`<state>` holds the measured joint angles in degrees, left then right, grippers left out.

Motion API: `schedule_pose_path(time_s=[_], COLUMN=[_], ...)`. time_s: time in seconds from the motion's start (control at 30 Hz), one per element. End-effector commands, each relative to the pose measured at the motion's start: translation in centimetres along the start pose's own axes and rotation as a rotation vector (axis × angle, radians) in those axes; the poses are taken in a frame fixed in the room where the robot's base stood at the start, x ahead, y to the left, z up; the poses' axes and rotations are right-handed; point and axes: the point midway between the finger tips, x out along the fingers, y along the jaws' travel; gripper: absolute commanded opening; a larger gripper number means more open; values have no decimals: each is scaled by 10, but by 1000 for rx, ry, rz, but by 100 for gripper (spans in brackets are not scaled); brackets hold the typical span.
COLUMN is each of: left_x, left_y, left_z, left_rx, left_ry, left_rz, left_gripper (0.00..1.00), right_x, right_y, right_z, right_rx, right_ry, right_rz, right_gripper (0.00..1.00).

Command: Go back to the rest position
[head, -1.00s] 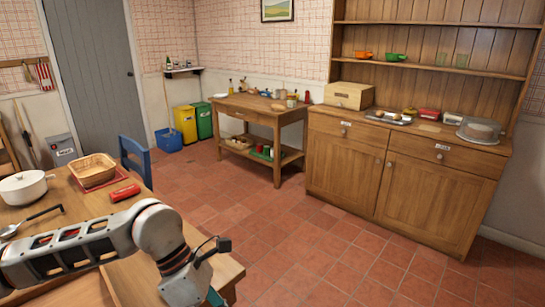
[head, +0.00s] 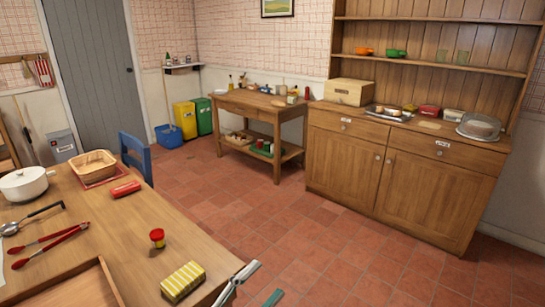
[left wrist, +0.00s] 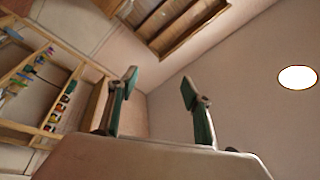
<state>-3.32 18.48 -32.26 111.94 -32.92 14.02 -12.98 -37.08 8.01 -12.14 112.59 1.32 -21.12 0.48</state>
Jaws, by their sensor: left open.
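My left gripper (head: 256,284) shows only in part at the bottom edge of the head view, just right of the table's near corner. Its two green-padded fingers also show in the left wrist view (left wrist: 160,88), apart with nothing between them, so it is open and empty. Behind the fingers in that view are a pale wall or ceiling surface and wooden shelving, seen tilted. My right gripper is in neither view.
Tiled floor (head: 300,240) is clear to the right.

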Motion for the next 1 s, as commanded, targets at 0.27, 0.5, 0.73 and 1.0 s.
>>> schedule_pose_path(time_s=[0.27,0.5,0.73,1.0], left_x=[-134,-253,-302,-304], left_y=[75,141,167,168], left_z=[120,153,155,155], left_rx=[-457,-720,-817,-819], left_ry=[-580,-931,-1061,-1067], left_rz=[-28,-30,-31,-30], left_gripper=[50,50,50,50], right_x=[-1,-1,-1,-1], right_y=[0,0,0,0], right_z=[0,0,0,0], right_rx=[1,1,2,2], right_ry=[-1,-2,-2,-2], right_rz=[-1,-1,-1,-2], right_gripper=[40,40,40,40])
